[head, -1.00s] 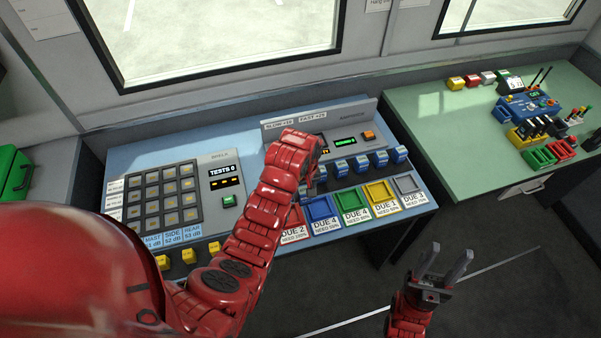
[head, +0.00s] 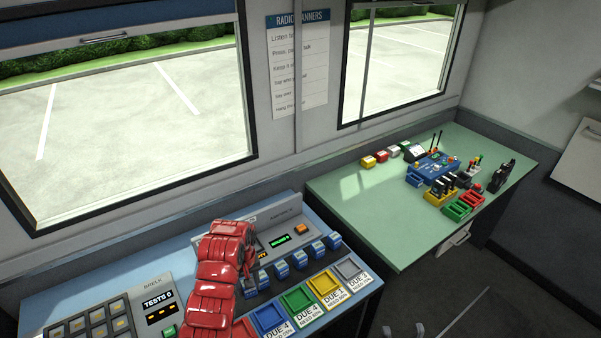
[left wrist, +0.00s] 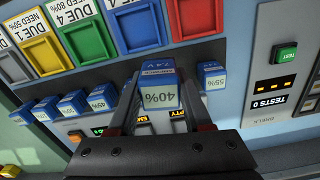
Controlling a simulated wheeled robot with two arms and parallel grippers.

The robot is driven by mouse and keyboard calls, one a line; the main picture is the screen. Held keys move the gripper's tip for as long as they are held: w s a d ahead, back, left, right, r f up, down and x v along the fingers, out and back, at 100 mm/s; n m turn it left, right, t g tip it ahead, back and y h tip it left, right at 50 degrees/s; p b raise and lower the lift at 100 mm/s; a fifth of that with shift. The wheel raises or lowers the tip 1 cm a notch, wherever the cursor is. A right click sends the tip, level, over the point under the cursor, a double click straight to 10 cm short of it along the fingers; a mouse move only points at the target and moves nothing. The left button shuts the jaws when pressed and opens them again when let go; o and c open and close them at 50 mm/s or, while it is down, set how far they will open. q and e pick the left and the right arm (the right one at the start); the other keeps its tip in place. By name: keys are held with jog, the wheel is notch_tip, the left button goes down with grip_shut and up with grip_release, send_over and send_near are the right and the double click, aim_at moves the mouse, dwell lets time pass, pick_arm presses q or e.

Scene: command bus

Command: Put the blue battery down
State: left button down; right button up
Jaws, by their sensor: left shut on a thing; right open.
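My left gripper (left wrist: 158,92) is shut on a blue battery (left wrist: 158,97) with a white label reading 40%. In the head view my red left arm (head: 215,285) reaches over the charger and hides the gripper's fingers. Other blue batteries stand in a row along the charger (head: 282,270); one marked 55% (left wrist: 213,78) is beside the held one. I cannot tell how far the held battery is above the charger. Coloured trays with DUE labels lie along the desk's front: blue (head: 268,318), green (head: 298,299), yellow (head: 324,284) and grey (head: 348,269). My right gripper (head: 404,331) is open and empty at the bottom edge.
A keypad panel with a TESTS display (head: 158,303) is to the left. A green table (head: 370,215) to the right holds a blue radio (head: 432,165), coloured blocks and small green and red trays. Its near left part is clear.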

pick_arm(q)
jog(key=w+a+r+m+b, duration=0.25)
jog(key=w+r+b, duration=0.25)
jog(key=w+r, duration=0.3)
notch_tip(320, 180, up, 6)
jog(key=s+m+b, duration=0.2)
jog(key=b, duration=0.2)
jog(key=shift+s+d+r+m, duration=0.15)
jog(key=shift+d+r+m, duration=0.1)
jog(key=shift+d+m, duration=0.15)
